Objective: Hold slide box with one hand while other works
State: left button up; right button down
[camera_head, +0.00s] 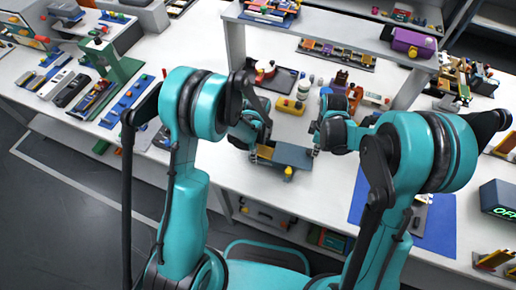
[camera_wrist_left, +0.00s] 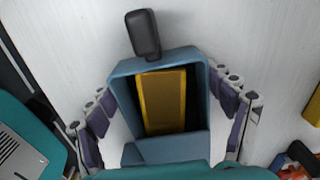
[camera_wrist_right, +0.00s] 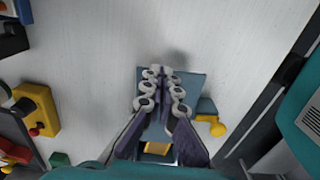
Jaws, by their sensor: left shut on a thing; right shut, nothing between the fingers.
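The slide box (camera_head: 293,156) is a blue-grey box near the table's front edge. In the left wrist view (camera_wrist_left: 196,149) its open part shows a yellow insert (camera_wrist_left: 162,100), with a dark knob-like piece (camera_wrist_left: 145,35) beyond its far edge. My left gripper (camera_head: 256,146) is shut on the box, with fingers on both sides (camera_wrist_left: 165,105). My right gripper (camera_head: 317,148) is shut and empty at the box's right end. In the right wrist view its closed fingers (camera_wrist_right: 161,82) lie over the blue-grey surface (camera_wrist_right: 190,82), beside a yellow knob (camera_wrist_right: 217,129). I cannot tell whether they touch it.
A yellow block with a red button (camera_head: 290,105) stands behind the box. A shelf (camera_head: 340,50) spans the back, with a purple box (camera_head: 413,43) on it. A blue mat (camera_head: 435,225) lies at the right. Racks with tools (camera_head: 95,100) fill the left.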

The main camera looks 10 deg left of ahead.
aim_at(291, 151)
jog(key=shift+w+a, duration=0.15)
jog(key=shift+a, duration=2.1)
jog(key=shift+w+a, duration=0.15)
jog(key=shift+a, duration=2.05)
jog(key=shift+d+r, duration=0.3)
jog(key=shift+r, duration=0.7)
jog(key=shift+d+r, duration=0.25)
jog(key=shift+r, duration=0.75)
jog(key=shift+d+r, duration=0.3)
jog(key=shift+r, duration=0.7)
